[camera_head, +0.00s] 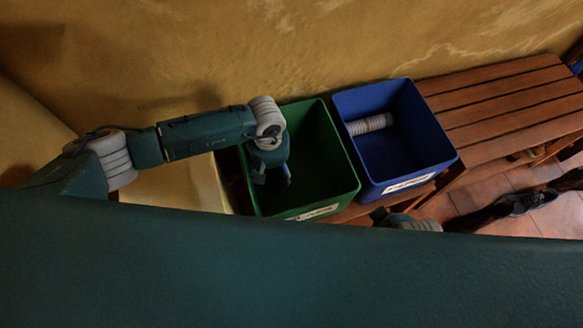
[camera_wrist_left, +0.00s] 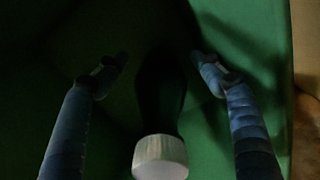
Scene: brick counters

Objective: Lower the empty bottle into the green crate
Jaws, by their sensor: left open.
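The green crate (camera_head: 335,158) stands left of a blue crate on the wooden bench. My left gripper (camera_head: 274,182) reaches down into the green crate from above. In the left wrist view my left gripper (camera_wrist_left: 162,75) is open, its two fingers apart. A dark bottle (camera_wrist_left: 160,90) with a white cap (camera_wrist_left: 160,157) lies between the fingers in that view, cap end nearest the camera. I see no finger touching it. Green crate walls surround it. Its lower end is lost in shadow. The bottle is not clear in the head view.
The blue crate (camera_head: 440,140) holds a pale ribbed cylinder (camera_head: 369,124). The slatted bench (camera_head: 510,95) is bare to the right. A yellow wall (camera_head: 200,50) rises behind. Part of my right arm (camera_head: 400,221) shows below the blue crate.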

